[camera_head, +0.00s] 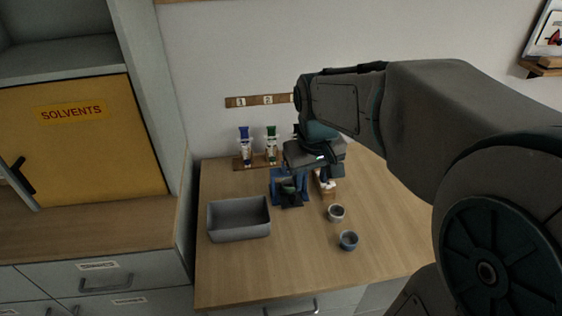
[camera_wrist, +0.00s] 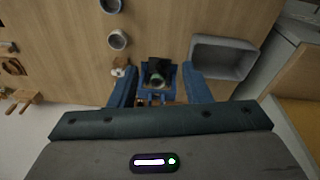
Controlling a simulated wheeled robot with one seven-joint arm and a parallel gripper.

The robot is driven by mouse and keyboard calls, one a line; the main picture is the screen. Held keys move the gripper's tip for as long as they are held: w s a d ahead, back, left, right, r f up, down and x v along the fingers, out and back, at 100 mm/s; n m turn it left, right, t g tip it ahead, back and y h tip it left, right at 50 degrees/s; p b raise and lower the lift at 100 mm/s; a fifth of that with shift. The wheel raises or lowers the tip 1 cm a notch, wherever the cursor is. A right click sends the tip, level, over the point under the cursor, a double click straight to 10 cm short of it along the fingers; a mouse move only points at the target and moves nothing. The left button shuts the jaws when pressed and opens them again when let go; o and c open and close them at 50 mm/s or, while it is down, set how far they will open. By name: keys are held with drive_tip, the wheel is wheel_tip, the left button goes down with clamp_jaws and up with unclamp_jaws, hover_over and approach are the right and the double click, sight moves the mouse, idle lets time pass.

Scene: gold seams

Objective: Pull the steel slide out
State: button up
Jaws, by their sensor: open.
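My gripper (camera_head: 306,166) hangs over the back middle of the table. In the wrist view its two blue fingers (camera_wrist: 157,69) are apart with nothing clamped between them. A small blue stand (camera_head: 288,198) is below and partly hidden by the gripper; in the wrist view the stand (camera_wrist: 157,95) shows between the fingers. It carries a dark part with a small rounded grey piece (camera_wrist: 157,82). I cannot clearly make out the steel slide, nor tell whether a finger touches the stand.
A grey bin (camera_head: 239,235) stands left of the stand. Two small cups (camera_head: 336,213) (camera_head: 348,241) stand to the right. Blue and green tubes (camera_head: 245,147) (camera_head: 271,145) stand in a wooden rack at the back. The table's front is clear. A yellow solvents cabinet (camera_head: 85,155) is at left.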

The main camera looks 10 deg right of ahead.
drive_tip(key=w+f+n+g+b, duration=0.15)
drive_tip(key=w+f, duration=0.25)
drive_tip(key=w, duration=0.6)
drive_tip(key=b, duration=0.1)
approach(292, 197)
drive_tip(key=shift+n, duration=0.45)
wheel_tip(292, 197, down, 8)
drive_tip(key=shift+w+d+f, duration=0.1)
drive_tip(key=shift+w+d, duration=0.05)
drive_tip(key=shift+w, duration=0.05)
